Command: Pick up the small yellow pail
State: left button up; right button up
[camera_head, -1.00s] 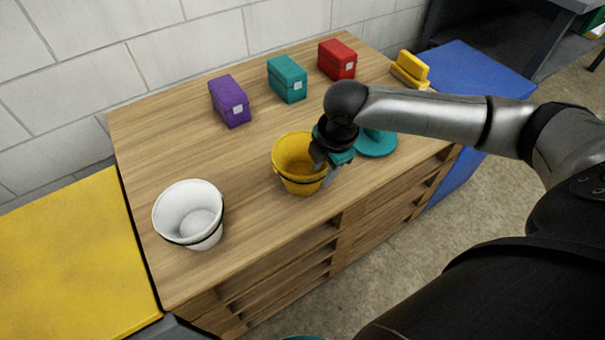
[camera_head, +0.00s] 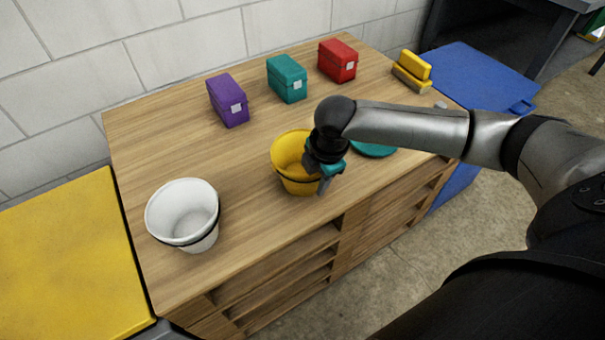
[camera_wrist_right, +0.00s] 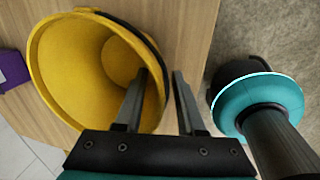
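The small yellow pail (camera_head: 291,158) stands upright on the wooden cabinet top, near its front edge. My right gripper (camera_head: 317,178) is at the pail's right front rim, pointing down. In the right wrist view, the yellow pail (camera_wrist_right: 75,80) fills the left side. There my right gripper (camera_wrist_right: 158,78) has its two fingers apart. One finger is inside the pail's mouth and the other is outside, with the wall between them. A gap shows between the fingers, so they do not look clamped on the wall. My left gripper is not in view.
A white pail (camera_head: 185,214) stands at the left front of the wooden cabinet (camera_head: 150,150). Purple (camera_head: 228,100), teal (camera_head: 287,79) and red (camera_head: 337,61) boxes stand along the back. A teal round item (camera_head: 374,150) is partly hidden behind my arm. A yellow-topped block (camera_head: 413,67) is at the back right.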

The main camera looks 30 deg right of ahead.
grip_shut()
dwell(1.4)
